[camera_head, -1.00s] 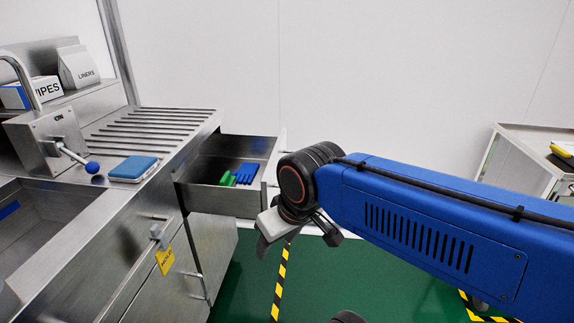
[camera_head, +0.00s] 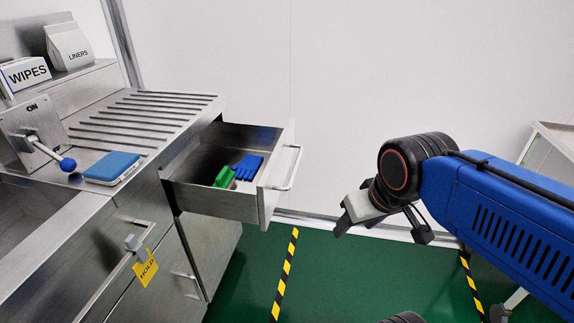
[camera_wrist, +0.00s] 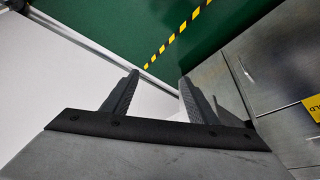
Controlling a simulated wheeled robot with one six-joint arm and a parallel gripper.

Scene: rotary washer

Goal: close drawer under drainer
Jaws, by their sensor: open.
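The drawer (camera_head: 212,202) under the ribbed drainer (camera_head: 142,117) stands pulled out from the steel unit. Its front panel with a bar handle (camera_head: 291,167) faces right. Blue gloves (camera_head: 248,167) and a green item (camera_head: 224,177) lie inside it. My gripper (camera_head: 381,228) is open and empty, to the right of the drawer front and apart from it, with clear space between. In the wrist view the two fingers of my gripper (camera_wrist: 155,95) are spread with nothing between them. The drawer itself is not clearly seen in the wrist view.
A blue sponge (camera_head: 112,167) and a lever with a blue knob (camera_head: 67,164) are on the unit at left. A yellow HOLD tag (camera_head: 145,268) hangs from a lower handle. A cart (camera_head: 548,150) stands at far right. Green floor (camera_head: 345,275) is open below.

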